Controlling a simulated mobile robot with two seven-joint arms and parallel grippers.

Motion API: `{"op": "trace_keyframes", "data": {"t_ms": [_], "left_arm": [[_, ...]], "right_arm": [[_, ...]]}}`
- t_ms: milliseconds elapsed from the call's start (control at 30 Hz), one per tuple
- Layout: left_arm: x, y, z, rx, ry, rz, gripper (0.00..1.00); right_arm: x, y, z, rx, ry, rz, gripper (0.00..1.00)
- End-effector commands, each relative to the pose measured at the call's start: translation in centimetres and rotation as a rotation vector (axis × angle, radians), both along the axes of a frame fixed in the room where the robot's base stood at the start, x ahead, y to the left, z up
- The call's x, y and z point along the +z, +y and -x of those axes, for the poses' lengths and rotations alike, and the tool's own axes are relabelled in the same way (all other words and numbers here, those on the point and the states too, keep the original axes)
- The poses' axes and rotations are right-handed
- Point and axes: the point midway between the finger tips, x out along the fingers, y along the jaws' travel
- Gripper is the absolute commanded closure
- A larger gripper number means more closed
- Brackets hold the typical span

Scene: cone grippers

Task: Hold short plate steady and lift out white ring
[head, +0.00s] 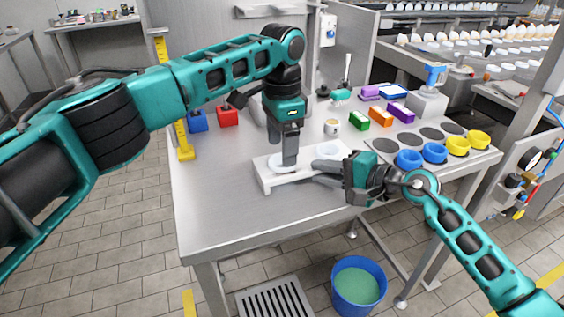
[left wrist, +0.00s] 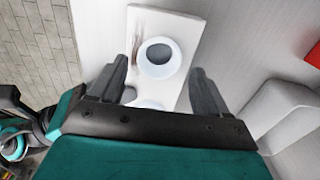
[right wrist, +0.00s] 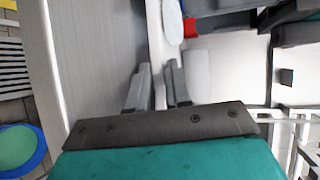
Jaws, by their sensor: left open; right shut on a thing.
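The other round piece (head: 328,150) is toward the right end. My left gripper is open above the plate, pointing down. In the left wrist view a white ring (left wrist: 159,71) with a dark centre lies between and just beyond the fingers; another white rim is partly hidden below. My right gripper (head: 318,174) is shut on the plate's right-hand front edge.
The steel table (head: 225,215) is clear at front left. Blue (head: 197,121) and red (head: 228,116) blocks, a small cup (head: 332,127), and coloured boxes stand behind. A blue bucket (head: 335,300) is on the floor.

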Motion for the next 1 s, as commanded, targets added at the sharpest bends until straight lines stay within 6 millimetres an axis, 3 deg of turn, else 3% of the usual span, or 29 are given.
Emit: {"op": "trace_keyframes", "data": {"t_ms": [200, 600, 900, 1000], "left_arm": [[-1.9, -0.1, 0.0, -0.002, 0.001, 0.000, 0.23], [-2.3, -0.1, 0.0, -0.002, 0.000, 0.001, 0.24], [-2.3, -0.1, 0.0, -0.002, -0.001, 0.000, 0.53], [-2.2, -0.1, 0.0, -0.002, -0.001, 0.000, 0.56]], "right_arm": [[-0.6, 0.0, 0.2, 0.003, 0.010, 0.007, 1.00], [-0.5, 0.0, 0.1, 0.002, 0.010, 0.008, 1.00], [-0.5, 0.0, 0.1, 0.002, 0.009, 0.007, 1.00], [-0.5, 0.0, 0.1, 0.002, 0.008, 0.007, 1.00]]}}
